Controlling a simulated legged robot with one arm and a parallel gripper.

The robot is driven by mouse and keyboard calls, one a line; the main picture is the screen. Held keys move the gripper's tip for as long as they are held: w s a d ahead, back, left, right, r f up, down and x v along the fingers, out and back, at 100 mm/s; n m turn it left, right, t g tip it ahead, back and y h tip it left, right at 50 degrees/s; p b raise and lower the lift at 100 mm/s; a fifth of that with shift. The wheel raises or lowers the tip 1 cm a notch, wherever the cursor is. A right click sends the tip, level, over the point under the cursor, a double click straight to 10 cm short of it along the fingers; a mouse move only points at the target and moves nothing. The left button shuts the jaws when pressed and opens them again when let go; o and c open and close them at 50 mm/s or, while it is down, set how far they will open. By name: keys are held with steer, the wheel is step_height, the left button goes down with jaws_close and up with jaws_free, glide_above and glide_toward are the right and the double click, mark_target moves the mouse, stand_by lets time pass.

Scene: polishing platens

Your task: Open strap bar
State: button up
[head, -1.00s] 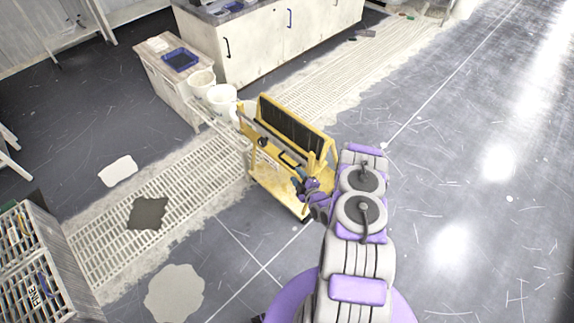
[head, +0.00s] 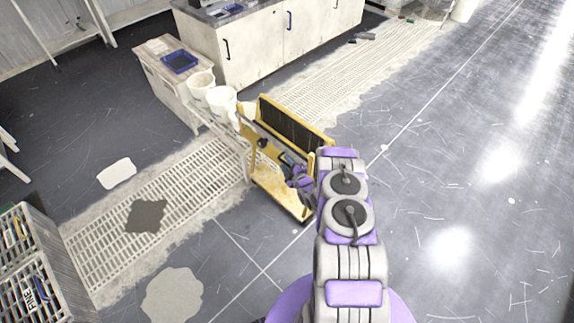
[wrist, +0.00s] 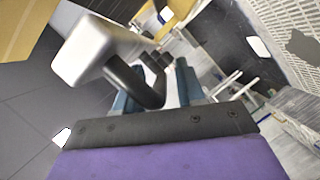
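The yellow cart (head: 277,187) with a black slatted panel (head: 290,129) stands mid-scene in the head view. My gripper (head: 298,180) is at its near right side, small and partly hidden by my arm. In the wrist view a pale grey bar end (wrist: 90,50) with a black bent handle (wrist: 135,84) is close. The handle reaches between the blue fingers of my gripper (wrist: 158,95). Some gap shows beside it, and firm contact on both sides cannot be made out. The rest of the bar is hidden or out of view.
White buckets (head: 221,99) and a low cabinet (head: 165,72) stand behind the cart, with a long white counter (head: 262,45) beyond. A floor grating (head: 185,190) runs past the cart. A crate (head: 35,270) is at lower left. The floor at right is open.

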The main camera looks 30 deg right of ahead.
jaws_close()
steer(key=shift+a, duration=0.1)
stand_by(0.4)
